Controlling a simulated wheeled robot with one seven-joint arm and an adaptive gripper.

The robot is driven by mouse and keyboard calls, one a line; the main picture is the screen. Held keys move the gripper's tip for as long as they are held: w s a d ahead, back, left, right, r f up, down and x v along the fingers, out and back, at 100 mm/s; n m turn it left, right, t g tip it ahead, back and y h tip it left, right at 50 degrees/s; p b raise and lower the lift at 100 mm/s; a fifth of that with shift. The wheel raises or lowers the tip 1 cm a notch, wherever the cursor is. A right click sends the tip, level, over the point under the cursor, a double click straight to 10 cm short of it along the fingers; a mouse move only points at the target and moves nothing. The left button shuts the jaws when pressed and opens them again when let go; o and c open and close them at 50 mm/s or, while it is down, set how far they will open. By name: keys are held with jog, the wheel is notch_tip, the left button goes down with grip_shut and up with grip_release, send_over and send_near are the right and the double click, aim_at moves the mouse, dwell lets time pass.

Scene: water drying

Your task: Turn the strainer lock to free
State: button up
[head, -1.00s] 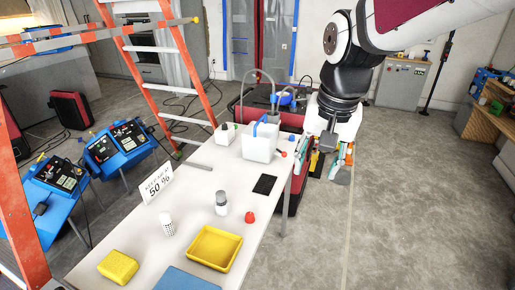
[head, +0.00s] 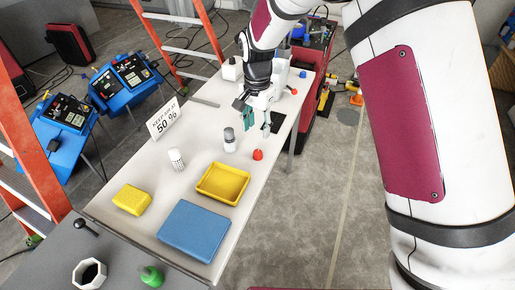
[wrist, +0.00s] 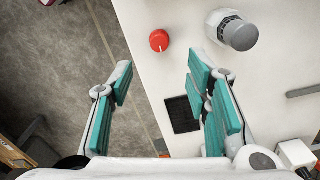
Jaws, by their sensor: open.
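A red knob (head: 258,155) with a pale mark stands near the right edge of the white table; the mark shows in the wrist view (wrist: 160,41). A white bottle-like part with a grey top (head: 229,140) stands to its left; in the wrist view it is at upper right (wrist: 239,33). I cannot tell which of these is the strainer lock. My gripper (head: 257,122) is open and empty above the table, behind both parts in the head view. In the wrist view its teal fingers (wrist: 163,82) are spread wide, with the knob beyond their tips.
A black pad (head: 278,122) lies near my gripper. A yellow tray (head: 222,184), blue slab (head: 195,229), yellow block (head: 132,199), white shaker (head: 177,160) and "50 %" sign (head: 164,118) share the table. An orange ladder (head: 211,33) stands behind at left.

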aim_at(258, 152)
notch_tip(258, 152, down, 10)
jog(key=shift+f+p, duration=0.2)
jog(key=shift+p, duration=0.2)
jog(key=shift+c, duration=0.5)
grip_shut()
